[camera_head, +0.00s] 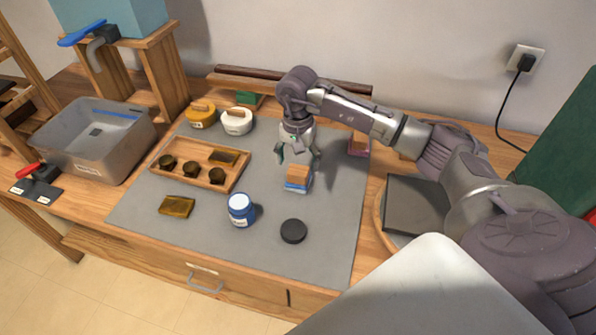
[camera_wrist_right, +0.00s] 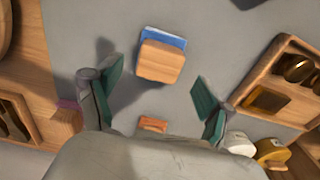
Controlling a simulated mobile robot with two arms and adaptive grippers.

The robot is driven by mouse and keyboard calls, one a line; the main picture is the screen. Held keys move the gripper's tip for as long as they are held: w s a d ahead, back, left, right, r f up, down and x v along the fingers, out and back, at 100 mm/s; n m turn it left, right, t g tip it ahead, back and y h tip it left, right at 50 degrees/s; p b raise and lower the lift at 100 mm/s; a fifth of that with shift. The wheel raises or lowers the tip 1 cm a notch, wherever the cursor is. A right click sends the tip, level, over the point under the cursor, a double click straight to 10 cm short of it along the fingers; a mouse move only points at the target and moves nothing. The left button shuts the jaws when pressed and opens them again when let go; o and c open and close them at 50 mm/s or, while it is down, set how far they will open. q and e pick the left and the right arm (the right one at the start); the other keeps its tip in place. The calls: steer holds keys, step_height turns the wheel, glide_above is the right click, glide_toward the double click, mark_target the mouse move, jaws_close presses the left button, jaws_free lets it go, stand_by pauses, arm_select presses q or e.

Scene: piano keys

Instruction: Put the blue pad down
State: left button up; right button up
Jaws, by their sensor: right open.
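The blue pad (camera_head: 297,188) is a small block with a blue bottom layer and a wooden top. It sits upright on the grey mat (camera_head: 335,225), right of the mat's middle. In the right wrist view the wooden top faces the camera and a blue edge of the pad (camera_wrist_right: 166,38) shows beyond it. My right gripper (camera_head: 297,158) is just behind the pad, pointing down. Its two green-padded fingers are spread with nothing between them; they also show in the right wrist view (camera_wrist_right: 158,92). My left gripper is in neither view.
A wooden tray (camera_head: 231,183) with dark knobs lies left. Yellow (camera_head: 200,117) and white (camera_head: 236,122) pots stand behind. Bare mat lies right of the pad.

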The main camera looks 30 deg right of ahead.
mark_target(298, 170)
step_height(298, 170, up, 8)
steer(key=b, duration=0.1)
steer(key=shift+f, duration=0.15)
stand_by(0.5)
